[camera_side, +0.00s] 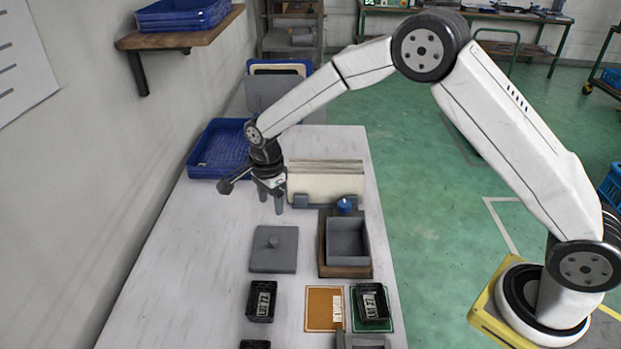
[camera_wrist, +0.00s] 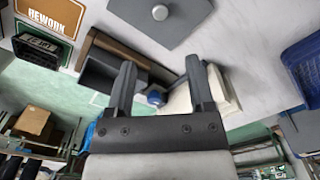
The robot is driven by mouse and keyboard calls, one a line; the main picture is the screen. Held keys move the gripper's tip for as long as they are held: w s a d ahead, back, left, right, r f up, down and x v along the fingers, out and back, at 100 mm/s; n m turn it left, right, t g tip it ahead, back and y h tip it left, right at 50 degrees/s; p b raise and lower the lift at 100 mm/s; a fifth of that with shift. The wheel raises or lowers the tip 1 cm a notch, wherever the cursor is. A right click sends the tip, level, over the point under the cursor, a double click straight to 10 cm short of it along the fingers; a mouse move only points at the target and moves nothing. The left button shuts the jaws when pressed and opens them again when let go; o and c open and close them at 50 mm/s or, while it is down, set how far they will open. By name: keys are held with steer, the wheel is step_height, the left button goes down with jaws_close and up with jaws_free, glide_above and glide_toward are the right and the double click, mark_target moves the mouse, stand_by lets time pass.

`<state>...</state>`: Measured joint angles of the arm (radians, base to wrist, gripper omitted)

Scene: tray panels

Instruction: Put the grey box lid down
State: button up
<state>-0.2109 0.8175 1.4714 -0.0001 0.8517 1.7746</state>
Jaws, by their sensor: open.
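The grey box lid (camera_side: 286,258) lies flat on the white table, with its small knob facing up. It also shows at the top of the wrist view (camera_wrist: 175,28). The grey box (camera_side: 347,242) stands uncovered on a brown base to the right of the lid. It is partly behind a finger in the wrist view (camera_wrist: 97,72). My gripper (camera_side: 271,206) is open and empty, above the table beyond the lid and left of the pale panels. Its two fingers stand apart in the wrist view (camera_wrist: 160,64), clear of the lid.
Pale panels (camera_side: 325,181) stand in a holder beyond the box, with a blue round part (camera_side: 344,205) in front. A blue crate (camera_side: 217,148) is at the far left. Black bins (camera_side: 262,301) and an orange REWORK card (camera_side: 319,308) lie nearer. The table's left side is clear.

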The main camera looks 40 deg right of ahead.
steer(key=s+d+r+n+t, duration=0.1)
steer(key=s+d+r+n, duration=0.1)
steer(key=s+n, duration=0.4)
steer(key=s+d+r+n, duration=0.2)
steer(key=s+d+n, duration=0.3)
steer(key=s, duration=0.4)
steer(key=s+d+r+n+t, duration=0.1)
steer(key=s+d+n, duration=0.3)
steer(key=s+n, duration=0.3)
steer(key=shift+s+r+t, duration=0.3)
steer(key=shift+s+r, duration=0.1)
steer(key=shift+s, duration=0.35)
